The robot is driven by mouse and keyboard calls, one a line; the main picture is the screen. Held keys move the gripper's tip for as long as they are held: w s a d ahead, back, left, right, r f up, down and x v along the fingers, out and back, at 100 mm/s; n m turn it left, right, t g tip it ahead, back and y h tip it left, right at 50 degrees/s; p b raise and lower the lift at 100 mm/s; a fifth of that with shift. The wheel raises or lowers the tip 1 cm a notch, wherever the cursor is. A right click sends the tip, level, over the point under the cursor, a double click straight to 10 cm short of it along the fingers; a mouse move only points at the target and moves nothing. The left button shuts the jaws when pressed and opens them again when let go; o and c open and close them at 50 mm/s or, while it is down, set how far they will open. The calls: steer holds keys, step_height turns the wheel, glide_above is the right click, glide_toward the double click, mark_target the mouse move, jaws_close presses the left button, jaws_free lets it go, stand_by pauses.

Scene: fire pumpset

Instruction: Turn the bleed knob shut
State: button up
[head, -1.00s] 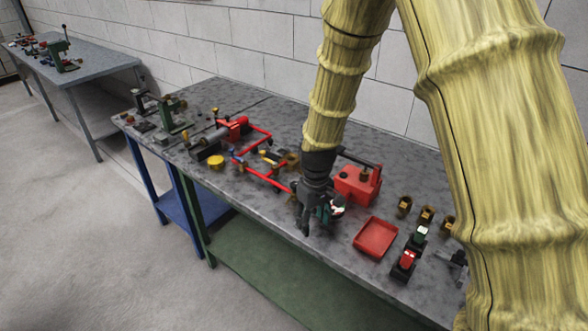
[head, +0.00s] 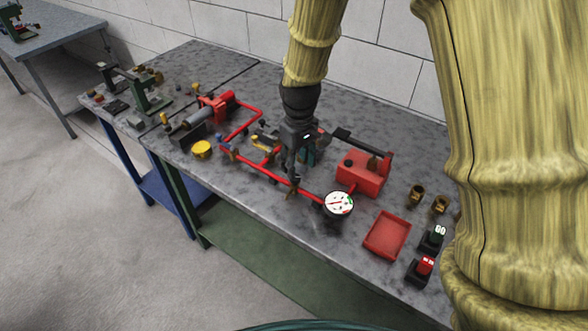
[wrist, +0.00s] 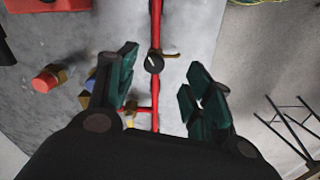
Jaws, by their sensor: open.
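A small round black knob with a white pointer mark (wrist: 154,64) sits on the red pipe (wrist: 156,18) in the wrist view, beside a brass lever (wrist: 163,52); I take it for the bleed knob. My gripper (wrist: 163,72) is open and empty, with its green-padded fingers on either side of the knob's line; they look apart from it. In the head view my gripper (head: 302,162) points down over the red pipework (head: 262,170), left of the white-faced gauge (head: 339,203). I cannot make out the knob there.
A red tank with a black handle (head: 362,173) stands right of my gripper. A red tray (head: 387,234) and black switches (head: 432,239) are further right. A yellow cap (head: 202,149) lies left. The bench front edge is close to the pipework.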

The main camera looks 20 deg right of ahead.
mark_target(296, 181)
steer(key=w+f, duration=0.1)
steer(key=f, duration=0.1)
steer(key=w+f, duration=0.1)
steer(key=f, duration=0.1)
steer(key=w+f+p, duration=0.1)
steer(key=f, duration=0.1)
steer(key=shift+w+a+f, duration=0.1)
steer(key=shift+w+f, duration=0.05)
steer(key=shift+f, duration=0.3)
steer(key=shift+s, duration=0.35)
steer(key=shift+s+r, duration=0.3)
steer(key=shift+s, duration=0.25)
steer(key=shift+s+r, duration=0.3)
steer(key=shift+s, duration=0.25)
steer(key=shift+w+f, duration=0.6)
steer(key=shift+w, duration=0.25)
steer(key=c, duration=0.6)
steer(key=shift+w+f, duration=0.15)
steer(key=shift+w, duration=0.1)
steer(key=c, duration=0.3)
steer(key=shift+s+r, duration=0.25)
steer(key=shift+s, duration=0.05)
steer(key=shift+c, duration=0.8)
